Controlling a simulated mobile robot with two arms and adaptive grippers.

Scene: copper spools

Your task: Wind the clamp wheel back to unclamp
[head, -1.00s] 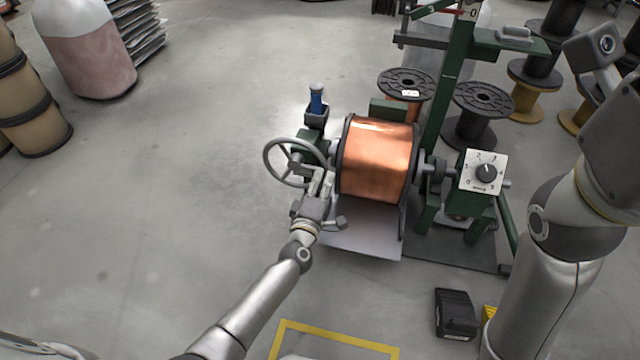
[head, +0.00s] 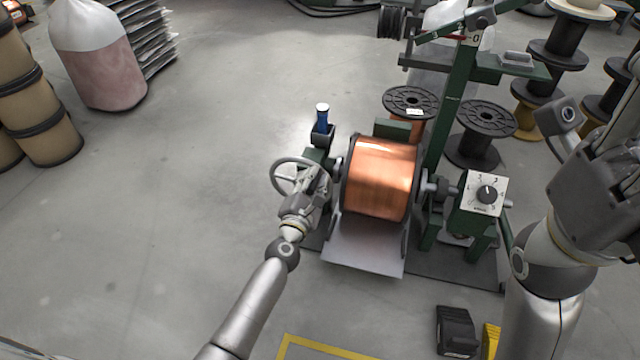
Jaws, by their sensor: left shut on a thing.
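The clamp wheel (head: 283,183) is a grey spoked handwheel on the left side of the green winding stand. My left gripper (head: 318,172) is at the right part of its rim and is shut on it; the gripper body hides the wheel's near right side. A large spool of copper wire (head: 382,178) sits on the stand just right of the wheel. My right arm stands at the right of the head view, with what looks like its gripper (head: 612,178) raised there; its fingertips cannot be made out.
A control box with a dial (head: 486,194) stands right of the spool. A blue-handled tool (head: 322,118) stands in a holder behind the wheel. A black foot pedal (head: 456,330) lies on the floor. Empty black spools (head: 480,130) stand behind.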

